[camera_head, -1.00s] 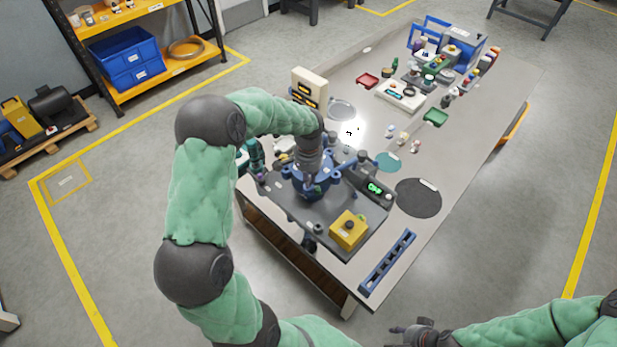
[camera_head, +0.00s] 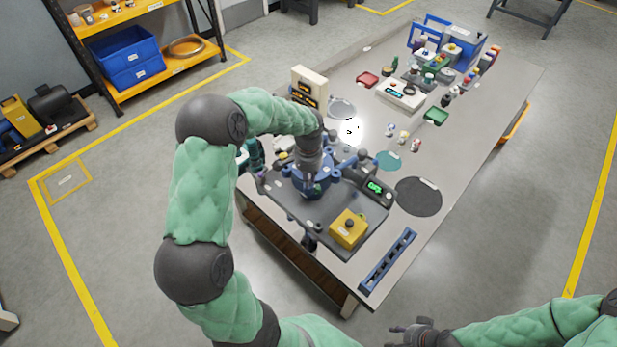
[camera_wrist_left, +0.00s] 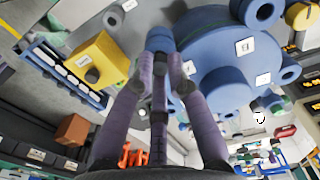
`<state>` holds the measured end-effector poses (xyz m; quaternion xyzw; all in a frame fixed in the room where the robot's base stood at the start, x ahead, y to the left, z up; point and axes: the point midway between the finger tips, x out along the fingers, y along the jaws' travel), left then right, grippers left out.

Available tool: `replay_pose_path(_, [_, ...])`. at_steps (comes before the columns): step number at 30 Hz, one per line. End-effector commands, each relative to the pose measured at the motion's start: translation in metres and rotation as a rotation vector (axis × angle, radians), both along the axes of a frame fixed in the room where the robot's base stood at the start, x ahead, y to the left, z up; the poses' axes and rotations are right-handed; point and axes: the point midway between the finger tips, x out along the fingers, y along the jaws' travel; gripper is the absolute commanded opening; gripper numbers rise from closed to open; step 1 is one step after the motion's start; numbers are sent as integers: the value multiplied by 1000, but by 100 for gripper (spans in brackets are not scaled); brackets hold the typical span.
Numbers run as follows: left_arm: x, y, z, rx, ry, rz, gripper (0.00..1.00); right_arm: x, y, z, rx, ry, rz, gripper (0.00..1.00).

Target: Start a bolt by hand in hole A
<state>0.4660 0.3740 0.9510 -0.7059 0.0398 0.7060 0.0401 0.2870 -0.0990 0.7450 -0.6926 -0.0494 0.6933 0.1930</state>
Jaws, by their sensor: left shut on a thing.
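A blue round flange (camera_head: 340,175) with lugs around its rim stands on the dark plate of the test rig. It fills the upper right of the left wrist view (camera_wrist_left: 215,72). My left gripper (camera_head: 313,190) points down at the flange's near-left side. In the left wrist view its fingers (camera_wrist_left: 160,72) are drawn together, shut on the bolt, which they mostly hide. A blue round part (camera_wrist_left: 160,40) shows right at the fingertips. I cannot tell the bolt's tilt or whether it touches hole A. My right gripper (camera_head: 405,332) is far off at the bottom edge.
A yellow box with a button (camera_head: 348,228) and a lit green display (camera_head: 374,188) sit near the flange. A blue slotted rack (camera_head: 387,262) lies at the table's near edge. A dark round mat (camera_head: 418,196) lies to the right. Small parts and bins crowd the back.

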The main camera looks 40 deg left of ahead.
Motion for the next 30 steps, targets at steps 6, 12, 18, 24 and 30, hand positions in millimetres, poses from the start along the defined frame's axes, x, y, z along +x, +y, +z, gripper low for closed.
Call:
replay_pose_path(6, [0,0,-1,0,0,0,0,0,0,0,0,0,0,40])
replay_pose_path(12, [0,0,-2,0,0,0,0,0,0,0,0,0,0,40])
replay_pose_path(18, [0,0,-2,-1,1,-9,0,0,0,1,0,0,0,40])
replay_pose_path(24, [-1,-1,-2,-1,2,-95,0,0,0,6,0,0,0,40])
replay_pose_path(30, [-1,-1,-2,-2,4,-192,0,0,0,11,0,0,0,40])
